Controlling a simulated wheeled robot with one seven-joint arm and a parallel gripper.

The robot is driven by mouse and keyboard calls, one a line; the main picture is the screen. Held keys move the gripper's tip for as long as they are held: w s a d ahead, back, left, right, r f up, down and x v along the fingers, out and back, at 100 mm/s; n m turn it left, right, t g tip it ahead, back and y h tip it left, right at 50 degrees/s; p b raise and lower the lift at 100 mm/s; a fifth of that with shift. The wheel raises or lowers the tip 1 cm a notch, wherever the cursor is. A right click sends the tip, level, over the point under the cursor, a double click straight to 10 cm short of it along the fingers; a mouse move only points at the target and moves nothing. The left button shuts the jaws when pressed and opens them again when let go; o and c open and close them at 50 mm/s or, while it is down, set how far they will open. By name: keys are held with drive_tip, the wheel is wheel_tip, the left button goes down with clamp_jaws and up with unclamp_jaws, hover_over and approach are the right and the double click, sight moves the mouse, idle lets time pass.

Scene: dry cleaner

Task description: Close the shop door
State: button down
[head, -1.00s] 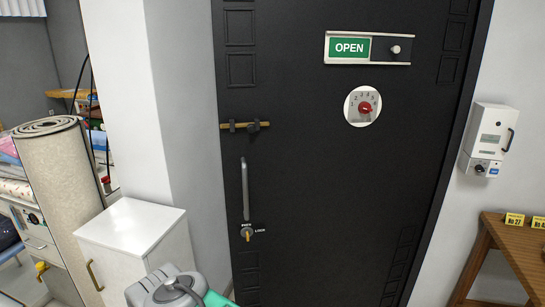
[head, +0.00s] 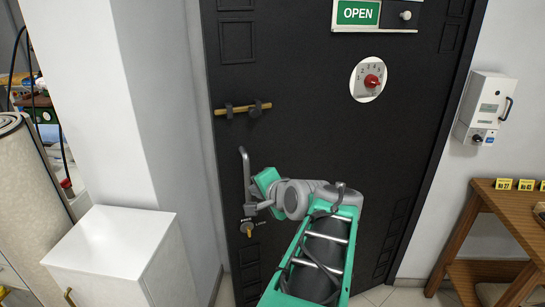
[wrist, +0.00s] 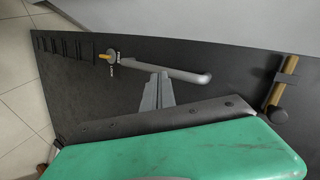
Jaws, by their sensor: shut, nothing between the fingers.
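The shop door (head: 300,130) is a black panelled door, and it also shows tilted in the wrist view (wrist: 215,88). Its grey bar handle (head: 246,178) is near the left edge, above a yellow lock knob (head: 248,228). In the wrist view the handle (wrist: 180,71) runs across just beyond my fingertips. My gripper (head: 250,208) is shut and empty, low on the door beside the handle. The fingers (wrist: 156,92) look very close to the bar; I cannot tell if they touch it. I cannot tell whether the door sits fully in its frame.
A brass bolt (head: 243,109) is above the handle. A dial (head: 368,80) and an OPEN sign (head: 358,13) are higher up. A white cabinet (head: 112,245) stands at left, a wooden table (head: 480,217) at right. A wall box (head: 484,108) hangs above the table.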

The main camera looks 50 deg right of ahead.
sight(270, 154)
drive_tip(key=s+d+r+m+t+h, duration=0.25)
drive_tip(key=s+d+r+m, duration=0.25)
drive_tip(key=d, duration=0.3)
drive_tip(key=shift+g, duration=0.45)
drive_tip(key=p+x, duration=0.1)
drive_tip(key=x, duration=0.3)
drive_tip(key=p+x, duration=0.1)
drive_tip(key=x, duration=0.4)
drive_tip(key=p+x, duration=0.1)
drive_tip(key=x, duration=0.3)
drive_tip(key=shift+w+d+r, duration=0.2)
drive_tip(key=shift+w+r, duration=0.05)
drive_tip(key=shift+w, duration=0.1)
drive_tip(key=shift+w, duration=0.1)
